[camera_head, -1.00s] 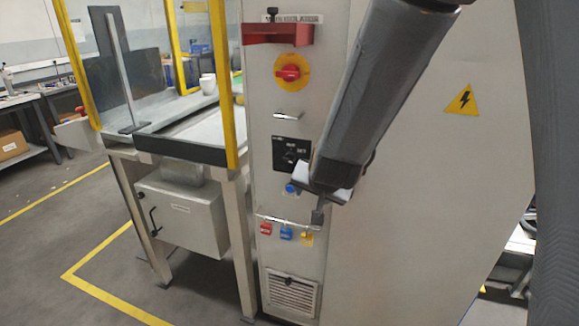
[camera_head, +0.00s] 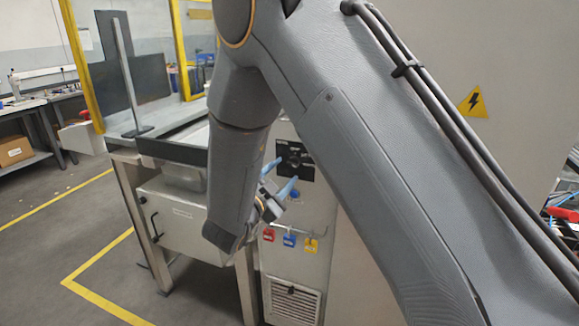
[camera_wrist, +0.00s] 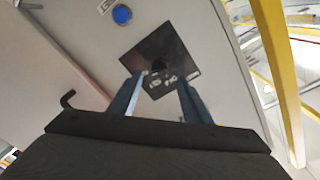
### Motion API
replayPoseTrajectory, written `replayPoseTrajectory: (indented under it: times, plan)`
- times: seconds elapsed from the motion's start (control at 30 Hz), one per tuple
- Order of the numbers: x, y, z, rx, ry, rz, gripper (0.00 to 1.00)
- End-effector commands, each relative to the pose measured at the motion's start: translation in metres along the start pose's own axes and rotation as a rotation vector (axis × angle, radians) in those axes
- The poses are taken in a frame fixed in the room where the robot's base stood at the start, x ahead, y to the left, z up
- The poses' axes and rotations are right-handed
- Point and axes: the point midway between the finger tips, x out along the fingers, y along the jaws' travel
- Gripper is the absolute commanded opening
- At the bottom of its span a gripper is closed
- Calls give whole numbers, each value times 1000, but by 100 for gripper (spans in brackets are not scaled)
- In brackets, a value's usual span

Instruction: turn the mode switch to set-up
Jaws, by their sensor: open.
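The mode switch is a dark knob (camera_wrist: 160,66) on a square black plate (camera_wrist: 172,52) with small pale lettering. The plate also shows in the head view (camera_head: 294,158) on the front of the grey cabinet. My gripper (camera_head: 285,171) is in front of the plate, and its two blue fingers are apart. In the wrist view my gripper (camera_wrist: 160,82) has one fingertip on each side of the knob, over the lower part of the plate. I cannot tell whether the fingers touch the knob. The knob's pointing direction is too dark to read.
A blue button (camera_wrist: 122,14) sits close to the plate. Below it, red (camera_head: 268,234), blue (camera_head: 289,240) and yellow (camera_head: 311,245) padlocks hang from a bar. My arm covers the upper cabinet front in the head view. A grey box (camera_head: 175,215) is at left.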

Motion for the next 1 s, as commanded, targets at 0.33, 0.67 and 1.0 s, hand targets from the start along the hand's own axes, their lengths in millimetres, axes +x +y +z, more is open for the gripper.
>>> replayPoseTrajectory:
  times: [0.33, 0.67, 1.0]
  plan:
    - [42, 1, 0, -1, -1, 2, 44]
    - [46, 0, 0, -1, -2, 0, 44]
    - [45, 0, 0, -2, -3, 0, 5]
